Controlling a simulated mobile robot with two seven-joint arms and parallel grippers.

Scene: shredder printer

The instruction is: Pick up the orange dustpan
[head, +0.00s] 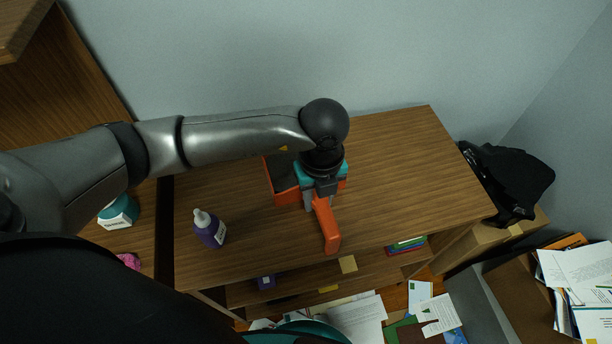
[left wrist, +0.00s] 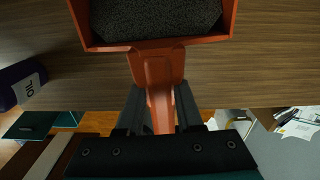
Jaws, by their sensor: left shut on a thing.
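The orange dustpan (head: 327,228) is on the wooden table top, its handle pointing toward the table's front edge. Its pan is partly hidden under my left arm in the head view. In the left wrist view the dustpan (left wrist: 152,66) shows its orange rim, dark speckled inside and handle. My left gripper (head: 316,201) reaches down from above. In the left wrist view its two dark fingers (left wrist: 160,108) sit on both sides of the handle, shut on it. I cannot tell whether the dustpan is lifted clear of the table. My right gripper is not in view.
A purple bottle (head: 209,229) stands on the table left of the dustpan. A black bag (head: 507,178) lies beyond the table's right end. Papers (head: 358,322) lie below the front edge. The table's right part is clear.

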